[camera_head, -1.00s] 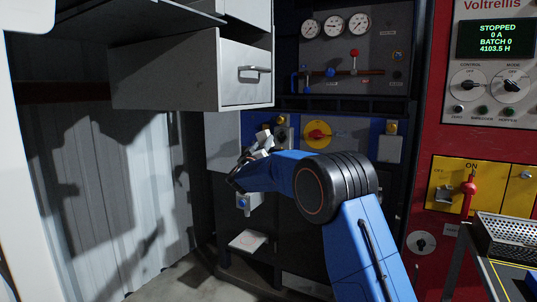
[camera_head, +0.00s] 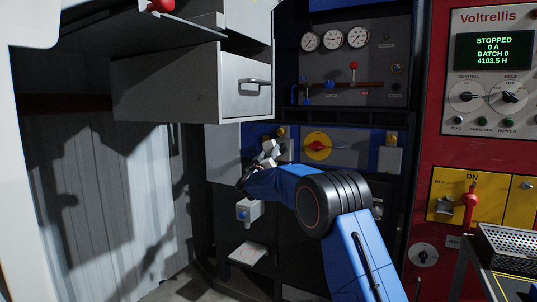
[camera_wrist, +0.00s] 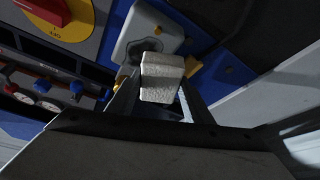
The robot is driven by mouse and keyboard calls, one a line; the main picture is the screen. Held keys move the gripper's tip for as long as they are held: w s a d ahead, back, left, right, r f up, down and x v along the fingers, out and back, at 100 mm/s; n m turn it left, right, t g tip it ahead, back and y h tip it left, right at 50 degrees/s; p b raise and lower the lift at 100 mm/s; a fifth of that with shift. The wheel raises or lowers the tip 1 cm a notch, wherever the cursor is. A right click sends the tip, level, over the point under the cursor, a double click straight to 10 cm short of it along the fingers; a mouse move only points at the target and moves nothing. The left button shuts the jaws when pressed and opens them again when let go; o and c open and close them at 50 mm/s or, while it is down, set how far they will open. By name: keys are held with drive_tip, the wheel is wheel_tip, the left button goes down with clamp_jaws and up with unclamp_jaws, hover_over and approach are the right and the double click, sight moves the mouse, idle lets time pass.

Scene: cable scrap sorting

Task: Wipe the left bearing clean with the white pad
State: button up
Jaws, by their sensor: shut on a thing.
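The white pad (camera_wrist: 162,78) is a pale, rough block held between the fingers of my gripper (camera_wrist: 158,100) in the wrist view. My gripper (camera_head: 267,153) is shut on it, in front of the blue panel in the head view. The left bearing is a light grey housing (camera_wrist: 137,40) with a dark smudge on its face and a yellow cap (camera_wrist: 187,30). The pad overlaps its lower edge in the wrist view; I cannot tell whether they touch. In the head view, the left bearing is mostly hidden behind my gripper, with its yellow cap (camera_head: 281,132) showing.
A similar grey bearing (camera_head: 390,160) sits at the panel's right. A red-and-yellow rotary switch (camera_head: 318,146) is between them. A grey drawer box (camera_head: 190,85) juts out above left of my gripper. Below are a small grey box (camera_head: 250,210) and a pale plate (camera_head: 248,254).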

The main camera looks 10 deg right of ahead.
sight(279, 155)
drive_tip(key=shift+w+d, duration=0.55)
drive_tip(key=shift+w, duration=0.25)
idle(0.9)
drive_tip(key=shift+s+d, duration=0.6)
drive_tip(key=shift+d, duration=0.2)
drive_tip(key=shift+s+d, duration=0.55)
drive_tip(key=shift+d, duration=0.2)
drive_tip(key=shift+s+d, duration=0.5)
drive_tip(key=shift+d, duration=0.3)
drive_tip(key=shift+s+d, duration=0.45)
drive_tip(key=shift+d, duration=0.3)
drive_tip(key=shift+w+a, duration=0.7)
drive_tip(key=shift+a, duration=0.3)
drive_tip(key=shift+w+a, duration=0.75)
drive_tip(key=shift+a, duration=0.3)
drive_tip(key=shift+w+a, duration=0.7)
drive_tip(key=shift+a, duration=0.3)
